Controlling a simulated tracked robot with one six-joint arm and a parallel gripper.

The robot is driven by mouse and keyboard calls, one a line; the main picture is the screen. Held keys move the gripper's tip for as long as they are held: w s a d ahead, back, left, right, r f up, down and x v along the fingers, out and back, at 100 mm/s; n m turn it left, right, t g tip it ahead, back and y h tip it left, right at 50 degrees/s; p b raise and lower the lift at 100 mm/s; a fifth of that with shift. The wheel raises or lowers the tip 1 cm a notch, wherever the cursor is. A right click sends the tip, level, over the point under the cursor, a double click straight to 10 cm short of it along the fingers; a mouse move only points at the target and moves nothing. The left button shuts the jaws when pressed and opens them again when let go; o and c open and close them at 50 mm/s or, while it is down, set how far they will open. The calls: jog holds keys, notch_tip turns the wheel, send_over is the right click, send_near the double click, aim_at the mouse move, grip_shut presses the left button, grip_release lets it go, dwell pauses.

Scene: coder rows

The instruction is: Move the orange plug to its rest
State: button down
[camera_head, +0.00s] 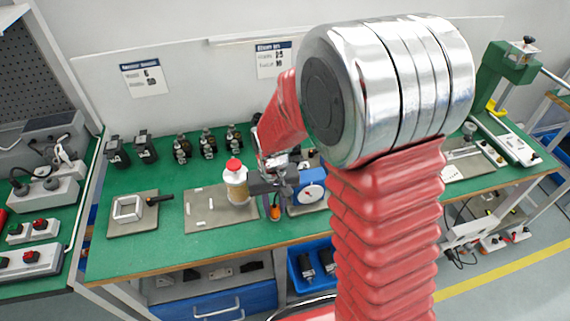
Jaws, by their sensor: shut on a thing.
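My gripper (273,201) is above the green bench near its middle, pointing down. It is shut on the orange plug (274,213), whose orange end shows small below the dark jaws. The jaws hide the plug's upper part. I cannot tell whether the plug touches the bench or the things around it. A blue device with a round dial (312,194) stands close to the right of the gripper. The plug's rest cannot be made out for certain.
A red-capped bottle (236,184) stands close left of the gripper on a grey mat (203,214). A square metal frame (128,209) lies on another mat at left. Several dark parts (182,148) line the bench's back. My red arm blocks the right middle.

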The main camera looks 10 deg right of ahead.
jog(key=shift+f, duration=0.5)
dwell(1.2)
jog(key=c, duration=1.5)
grip_release()
jog(key=shift+o, duration=0.2)
jog(key=shift+r, duration=0.1)
jog(key=shift+r, duration=2.4)
jog(key=shift+o, duration=0.6)
jog(key=o, duration=0.4)
jog(key=shift+o, duration=0.2)
